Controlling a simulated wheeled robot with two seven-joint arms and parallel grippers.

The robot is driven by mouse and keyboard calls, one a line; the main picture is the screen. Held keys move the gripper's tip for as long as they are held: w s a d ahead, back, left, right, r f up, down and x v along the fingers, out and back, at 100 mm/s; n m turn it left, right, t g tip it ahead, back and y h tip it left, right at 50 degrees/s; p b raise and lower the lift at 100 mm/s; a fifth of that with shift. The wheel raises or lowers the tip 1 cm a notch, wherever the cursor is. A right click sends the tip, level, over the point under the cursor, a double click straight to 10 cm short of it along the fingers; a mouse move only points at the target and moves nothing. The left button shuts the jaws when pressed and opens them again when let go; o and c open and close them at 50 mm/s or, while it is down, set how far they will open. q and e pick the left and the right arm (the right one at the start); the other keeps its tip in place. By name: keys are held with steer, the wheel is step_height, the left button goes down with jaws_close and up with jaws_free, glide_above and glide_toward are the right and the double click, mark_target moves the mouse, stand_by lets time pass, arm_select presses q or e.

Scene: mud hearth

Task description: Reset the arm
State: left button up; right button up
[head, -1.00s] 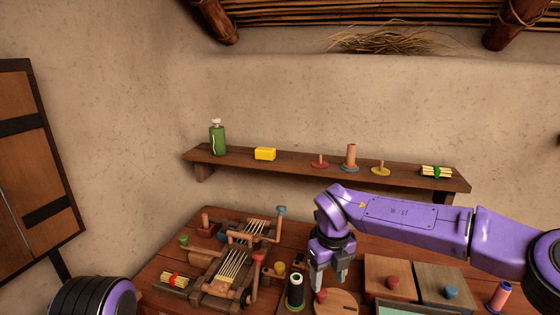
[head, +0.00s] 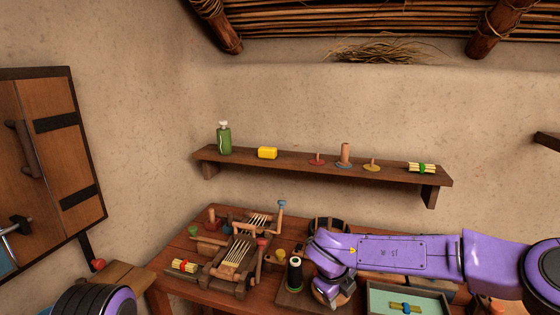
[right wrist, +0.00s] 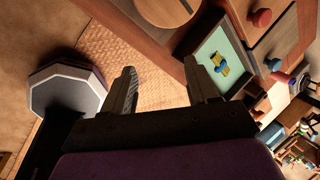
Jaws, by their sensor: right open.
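My purple right arm (head: 390,255) reaches in from the right in the head view, across the right part of the workbench. Its wrist is bent down beside the dark spool, and the fingers are hidden in that view. In the right wrist view my right gripper (right wrist: 163,82) is open and empty, its two dark fingers apart over a woven mat (right wrist: 110,62) and the bench edge. Only a dark ribbed part of my left arm (head: 95,300) shows at lower left; its gripper is out of view.
The workbench (head: 165,283) holds a small wooden loom-like device (head: 240,250), a dark spool (head: 295,275) and a green-lined tray (head: 380,300) with a blue-and-yellow item. A wall shelf (head: 300,164) holds a green bottle (head: 224,140) and small goods. A wooden cabinet (head: 60,155) stands left.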

steer(key=s+d+f+n+t+h, duration=0.1)
steer(key=s+d+f+n+t, duration=0.15)
steer(key=s+f+n, duration=0.55)
steer(key=s+d+f+n+t, duration=0.1)
steer(key=s+d+f+n, duration=0.3)
steer(key=f, duration=0.7)
steer(key=s+d+f+n+g, duration=0.1)
steer(key=s+d+f+n, duration=0.2)
steer(key=s, duration=0.5)
steer(key=s+d+f+n+g+b, duration=0.1)
steer(key=s+d+f+n, duration=0.1)
steer(key=s, duration=0.6)
steer(key=s+d+f+n+g+b, duration=0.1)
steer(key=s+d+f+n, duration=0.2)
steer(key=s, duration=0.5)
steer(key=shift+s+d+f+n+y, duration=0.35)
steer(key=shift+d+n, duration=0.25)
steer(key=shift+n, duration=0.2)
